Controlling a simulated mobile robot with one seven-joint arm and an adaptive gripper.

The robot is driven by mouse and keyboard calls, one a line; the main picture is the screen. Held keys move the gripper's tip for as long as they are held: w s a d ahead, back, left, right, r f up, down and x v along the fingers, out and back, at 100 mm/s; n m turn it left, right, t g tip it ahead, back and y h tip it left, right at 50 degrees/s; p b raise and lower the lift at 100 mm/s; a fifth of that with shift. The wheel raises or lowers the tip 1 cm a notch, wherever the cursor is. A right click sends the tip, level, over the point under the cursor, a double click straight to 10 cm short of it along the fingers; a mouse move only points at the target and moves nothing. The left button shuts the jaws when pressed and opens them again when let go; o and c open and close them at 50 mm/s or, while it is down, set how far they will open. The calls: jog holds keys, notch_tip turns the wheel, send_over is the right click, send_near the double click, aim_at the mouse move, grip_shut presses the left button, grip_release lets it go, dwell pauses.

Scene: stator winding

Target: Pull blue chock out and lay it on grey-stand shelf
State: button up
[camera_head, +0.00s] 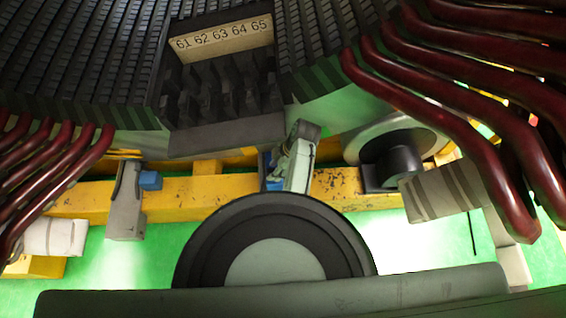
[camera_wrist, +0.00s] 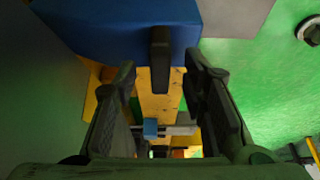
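In the wrist view a large blue chock (camera_wrist: 120,30) fills the upper middle, with a dark upright tab (camera_wrist: 160,60) on its near side. My gripper (camera_wrist: 160,72) is open. The tab shows between its two fingertips, with a gap on each side; I cannot tell the depth. There, a blue block (camera_head: 150,180) sits against a grey stand (camera_head: 126,205) at left. Which block the wrist view shows is unclear.
A yellow beam (camera_head: 185,200) runs behind the stands; it also shows in the wrist view (camera_wrist: 157,100), with a small blue block (camera_wrist: 150,127) farther off. The dark stator (camera_head: 85,60) and red coil bars (camera_head: 450,95) hang above.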

jog(key=shift+a+f, duration=0.2)
jog(key=shift+f, duration=0.4)
jog(key=shift+c, duration=0.3)
grip_shut()
